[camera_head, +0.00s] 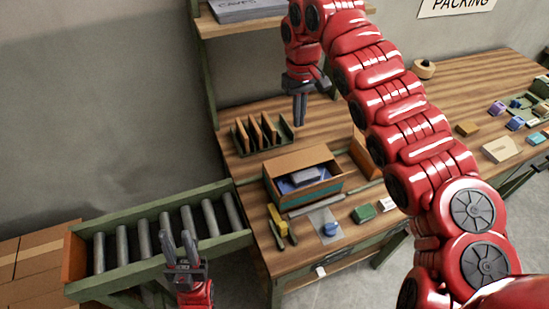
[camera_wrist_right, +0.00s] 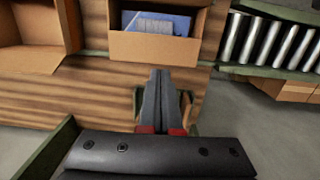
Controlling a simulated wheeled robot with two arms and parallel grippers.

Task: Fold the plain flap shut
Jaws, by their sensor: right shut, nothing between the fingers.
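An open cardboard box (camera_head: 318,188) with a teal stripe stands on the table, holding a blue and grey item (camera_head: 304,176). A plain brown panel (camera_head: 298,158) rises along its far side; I cannot tell how much of it is flap. In the right wrist view the box's plain side (camera_wrist_right: 150,48) faces me, with the blue item (camera_wrist_right: 165,22) behind it. My right gripper (camera_head: 299,122) points down behind the box, above the table and apart from the panel. Its fingers (camera_wrist_right: 158,72) are together and empty. My left gripper (camera_head: 178,238) is open and empty by the roller conveyor.
A green rack of brown dividers (camera_head: 262,136) stands left of my right gripper. Another cardboard carton (camera_head: 366,152) is right of the box. A yellow-handled tool (camera_head: 277,221), a green block (camera_head: 364,213) and small items lie in front. The roller conveyor (camera_head: 150,222) is at left.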

